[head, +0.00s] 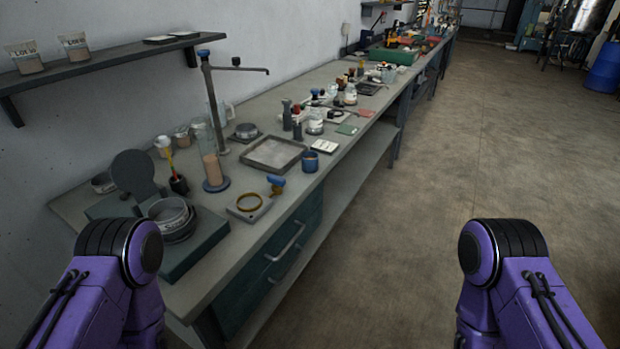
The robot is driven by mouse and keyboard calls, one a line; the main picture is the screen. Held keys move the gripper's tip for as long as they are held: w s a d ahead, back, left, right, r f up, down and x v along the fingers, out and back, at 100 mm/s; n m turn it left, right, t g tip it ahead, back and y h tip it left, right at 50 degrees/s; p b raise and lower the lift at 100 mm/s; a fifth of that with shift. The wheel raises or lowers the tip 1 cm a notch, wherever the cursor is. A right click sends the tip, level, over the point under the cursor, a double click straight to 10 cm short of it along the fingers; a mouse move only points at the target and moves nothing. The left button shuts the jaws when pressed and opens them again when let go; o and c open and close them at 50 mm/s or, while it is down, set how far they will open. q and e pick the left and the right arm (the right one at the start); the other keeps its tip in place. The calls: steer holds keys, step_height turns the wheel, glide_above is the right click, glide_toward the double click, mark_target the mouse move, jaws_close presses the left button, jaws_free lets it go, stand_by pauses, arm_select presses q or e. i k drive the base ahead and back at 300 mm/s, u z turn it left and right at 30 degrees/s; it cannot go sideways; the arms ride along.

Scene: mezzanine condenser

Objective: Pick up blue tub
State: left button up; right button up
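A small blue tub (310,161) stands upright near the front edge of the long workbench (215,263), to the right of a shallow square tray. It looks open at the top; its inside is too small to make out. Only purple and black parts of my two arms show, at the lower left and lower right. Neither gripper is in view, and no arm part touches the tub.
A tall stand (213,105) and a glass cylinder (212,170) rise behind. The floor right of the bench is clear.

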mark_target(310, 162)
steer(key=z, duration=1.45)
steer(key=i, duration=1.35)
steer(key=u, duration=1.2)
